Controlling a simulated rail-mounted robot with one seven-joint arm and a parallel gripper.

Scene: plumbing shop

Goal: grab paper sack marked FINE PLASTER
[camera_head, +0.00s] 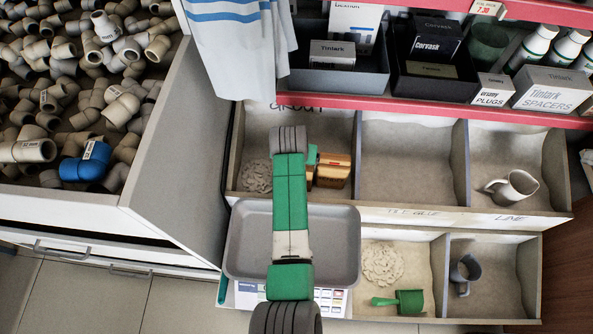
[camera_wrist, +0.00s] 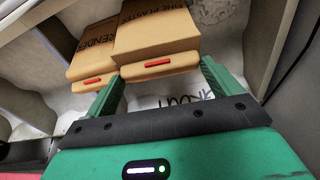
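The tan paper sack marked FINE PLASTER (camera_wrist: 158,40) lies ahead of my gripper in the wrist view, with a red strip near its near end. A similar sack marked RENDER (camera_wrist: 92,50) lies close on its left. My gripper (camera_wrist: 161,73) is open. Its green fingertips are at either side of the plaster sack's near end; I cannot tell whether they touch it. In the head view, tan sacks (camera_head: 335,170) show in the upper left bin compartment beside my gripper (camera_head: 314,160), partly hidden by my arm.
The bin walls (camera_head: 357,165) stand close around the sacks. A red-edged shelf (camera_head: 430,112) with boxes overhangs the back. A grey tray (camera_head: 340,240) lies below my arm. A mug (camera_head: 512,188) and a green scoop (camera_head: 405,301) lie in other compartments. A cloth (camera_head: 238,45) hangs at upper left.

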